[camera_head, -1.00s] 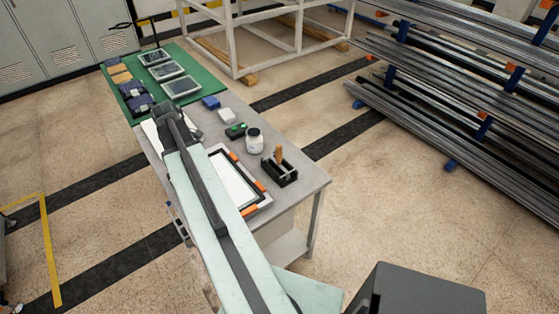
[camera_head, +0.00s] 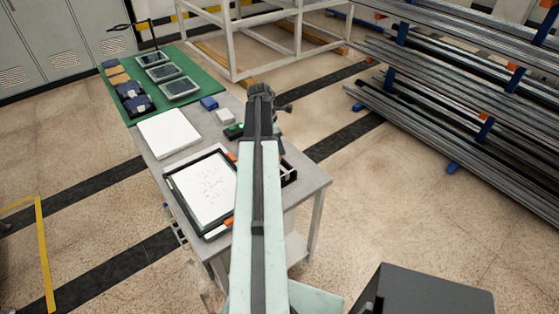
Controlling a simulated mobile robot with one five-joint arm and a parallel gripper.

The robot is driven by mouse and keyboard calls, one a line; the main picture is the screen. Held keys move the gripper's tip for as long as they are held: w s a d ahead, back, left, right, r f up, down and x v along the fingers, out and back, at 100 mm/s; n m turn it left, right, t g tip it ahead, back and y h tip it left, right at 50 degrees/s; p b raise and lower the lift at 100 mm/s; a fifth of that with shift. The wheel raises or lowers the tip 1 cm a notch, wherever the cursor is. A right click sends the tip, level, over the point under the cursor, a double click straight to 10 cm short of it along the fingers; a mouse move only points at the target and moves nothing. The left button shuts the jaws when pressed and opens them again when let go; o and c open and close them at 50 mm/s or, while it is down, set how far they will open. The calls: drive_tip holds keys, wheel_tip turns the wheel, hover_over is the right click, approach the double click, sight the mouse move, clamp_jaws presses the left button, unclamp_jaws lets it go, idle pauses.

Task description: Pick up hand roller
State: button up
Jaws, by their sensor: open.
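The hand roller is hidden behind my arm; a wooden-handled tool that looks like it stood in the small black holder a second ago. Only the right edge of that black holder (camera_head: 290,176) shows now, beside my arm on the grey table. My gripper (camera_head: 262,92) is at the far end of my outstretched arm. In the picture it lies above and beyond the holder, over the right side of the table. It is open, and I see nothing held in it, though its fingertips are small and partly hidden.
The grey table (camera_head: 312,178) carries a black-framed tray (camera_head: 175,190) with a white sheet, a white slab (camera_head: 168,133), a blue block (camera_head: 209,103) and a white block (camera_head: 226,116). A green mat (camera_head: 190,62) holds several panels. Metal bar racks (camera_head: 430,130) stand right; floor between is clear.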

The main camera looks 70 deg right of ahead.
drive_tip(key=b+x, duration=0.3)
drive_tip(key=w+b+x, duration=0.1)
drive_tip(key=x, duration=0.1)
drive_tip(key=shift+s+d+f+b, duration=0.1)
drive_tip(key=shift+f+b, duration=0.1)
drive_tip(key=shift+b, duration=0.15)
drive_tip(key=shift+r, duration=0.2)
clamp_jaws()
drive_tip(key=shift+r, duration=0.1)
